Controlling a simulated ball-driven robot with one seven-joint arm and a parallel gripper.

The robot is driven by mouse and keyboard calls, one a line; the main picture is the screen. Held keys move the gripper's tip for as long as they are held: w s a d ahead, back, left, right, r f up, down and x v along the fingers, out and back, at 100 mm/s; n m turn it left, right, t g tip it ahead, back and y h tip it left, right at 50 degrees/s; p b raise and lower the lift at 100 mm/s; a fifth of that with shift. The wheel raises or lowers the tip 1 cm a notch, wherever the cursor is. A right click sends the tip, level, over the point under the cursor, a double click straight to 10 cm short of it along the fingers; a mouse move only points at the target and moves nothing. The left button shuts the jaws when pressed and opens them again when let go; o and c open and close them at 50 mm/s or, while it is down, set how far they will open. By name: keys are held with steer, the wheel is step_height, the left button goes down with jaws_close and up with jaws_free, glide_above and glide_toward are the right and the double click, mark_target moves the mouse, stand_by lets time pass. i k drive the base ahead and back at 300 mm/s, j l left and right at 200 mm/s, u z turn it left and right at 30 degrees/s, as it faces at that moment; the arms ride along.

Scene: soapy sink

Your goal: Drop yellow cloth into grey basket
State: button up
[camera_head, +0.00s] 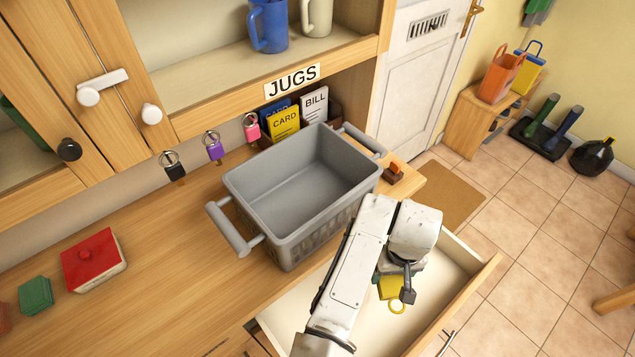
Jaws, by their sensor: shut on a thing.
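The grey basket (256,212) stands on the wooden counter, open at the top, with a bar handle at each end. The inside that I can see is empty. My gripper (396,284) is to the right of the basket, outside its rim, over the open drawer. It is shut on the yellow cloth (388,290), a small yellow piece partly hidden by the gripper and my arm. My arm hides part of the basket's front right side.
The open drawer (462,292) has a pale, bare-looking interior. A red box (93,260) and a green block (35,296) lie on the counter at left. Coloured padlock-like tags hang behind the basket. An orange-topped item (396,168) sits at the counter's right end.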

mark_target(307, 210)
steer(key=i+l, duration=0.2)
steer(key=l, duration=0.15)
steer(key=i+l, duration=0.15)
steer(key=l, duration=0.2)
steer(key=i+l, duration=0.2)
steer(key=l, duration=0.15)
steer(key=i+l, duration=0.2)
steer(key=l, duration=0.15)
steer(key=i+l, duration=0.15)
steer(key=l, duration=0.2)
steer(key=i+u, duration=0.05)
